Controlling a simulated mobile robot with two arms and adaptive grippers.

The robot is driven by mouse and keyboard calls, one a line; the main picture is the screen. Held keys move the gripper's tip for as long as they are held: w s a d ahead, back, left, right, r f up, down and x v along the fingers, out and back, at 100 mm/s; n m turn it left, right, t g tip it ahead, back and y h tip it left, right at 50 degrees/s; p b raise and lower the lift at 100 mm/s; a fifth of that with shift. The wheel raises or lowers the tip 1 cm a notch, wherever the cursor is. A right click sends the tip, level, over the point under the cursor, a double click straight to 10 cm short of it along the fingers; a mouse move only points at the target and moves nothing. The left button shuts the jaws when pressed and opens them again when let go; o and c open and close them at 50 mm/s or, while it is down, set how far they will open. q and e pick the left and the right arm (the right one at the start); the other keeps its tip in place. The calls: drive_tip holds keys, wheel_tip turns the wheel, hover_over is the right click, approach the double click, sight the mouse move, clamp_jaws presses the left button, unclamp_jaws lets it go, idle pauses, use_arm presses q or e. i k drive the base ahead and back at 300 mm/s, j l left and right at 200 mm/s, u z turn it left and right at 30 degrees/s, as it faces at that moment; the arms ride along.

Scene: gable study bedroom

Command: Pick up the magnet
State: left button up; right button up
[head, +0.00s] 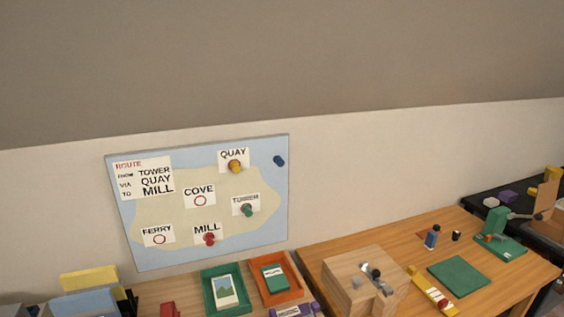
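A pale blue map board (125,226) stands against the wall in the head view. Several knob-like magnets are on it. A yellow magnet (235,167) is at the QUAY label, a green magnet (246,210) at the label that seems to read TOWER, and a red magnet (209,239) at MILL. A dark blue magnet (279,161) sits alone near the board's top right corner. The COVE and FERRY labels show bare red circles. Neither of my grippers is in view.
Below the board, a green tray (208,291) and an orange tray (294,294) hold cards. A wooden box (345,282) stands right of them. The wall above is bare.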

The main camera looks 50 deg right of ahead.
sight(277, 160)
drive_tip(key=k+z, duration=0.15)
drive_tip(key=z, duration=1.3)
